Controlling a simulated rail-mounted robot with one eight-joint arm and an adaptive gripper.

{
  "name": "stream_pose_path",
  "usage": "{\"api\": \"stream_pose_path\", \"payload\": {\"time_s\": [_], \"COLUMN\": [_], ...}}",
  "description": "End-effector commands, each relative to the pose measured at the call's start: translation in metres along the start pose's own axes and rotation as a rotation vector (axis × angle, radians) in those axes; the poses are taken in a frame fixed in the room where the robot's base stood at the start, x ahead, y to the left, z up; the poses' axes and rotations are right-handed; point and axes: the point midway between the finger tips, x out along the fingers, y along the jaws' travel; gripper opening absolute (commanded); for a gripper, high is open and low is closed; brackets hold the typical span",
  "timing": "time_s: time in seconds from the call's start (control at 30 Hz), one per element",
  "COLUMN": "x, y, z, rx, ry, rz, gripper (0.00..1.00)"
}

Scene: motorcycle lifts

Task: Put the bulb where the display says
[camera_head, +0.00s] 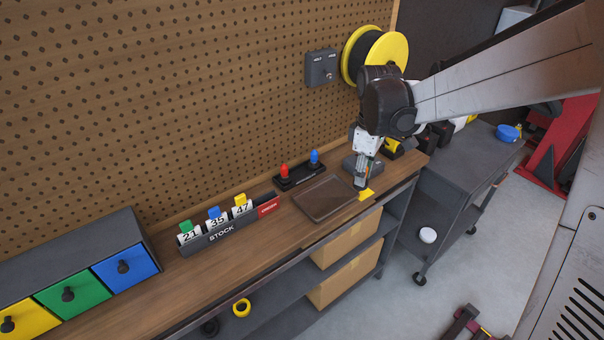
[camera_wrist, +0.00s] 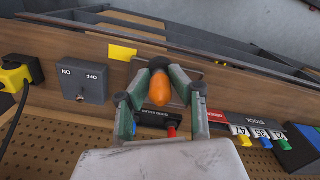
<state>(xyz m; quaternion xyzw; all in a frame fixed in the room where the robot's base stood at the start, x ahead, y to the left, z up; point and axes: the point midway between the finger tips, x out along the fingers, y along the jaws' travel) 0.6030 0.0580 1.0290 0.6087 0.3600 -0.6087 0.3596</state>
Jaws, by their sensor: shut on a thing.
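My gripper (camera_head: 361,184) is over the right part of the wooden bench, pointing down. The wrist view shows its two fingers (camera_wrist: 159,80) closed on an orange bulb (camera_wrist: 159,90). A black holder (camera_head: 300,182) with a red bulb (camera_head: 284,171) and a blue bulb (camera_head: 314,157) stands against the pegboard, left of my gripper. A STOCK rack (camera_head: 222,235) carries cards 21, 35 and 47 with green, blue and yellow tops. I cannot tell which thing is the display.
A shallow brown tray (camera_head: 326,199) and a yellow patch (camera_head: 366,194) lie near my gripper. A grey ON/OFF box (camera_wrist: 80,82) shows in the wrist view. Yellow, green and blue drawers (camera_head: 75,297) stand at the left. A grey wall box (camera_head: 320,68) has unreadable labels.

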Motion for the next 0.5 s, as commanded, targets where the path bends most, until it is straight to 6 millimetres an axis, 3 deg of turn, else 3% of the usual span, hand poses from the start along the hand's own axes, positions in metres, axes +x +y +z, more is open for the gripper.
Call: {"api": "stream_pose_path", "payload": {"time_s": [0.2, 0.5], "x": [0.017, 0.027], "y": [-0.011, -0.016], "z": [-0.021, -0.034], "rx": [-0.400, -0.642], "ry": [0.000, 0.000], "rz": [0.000, 0.000], "gripper": [0.00, 0.00]}}
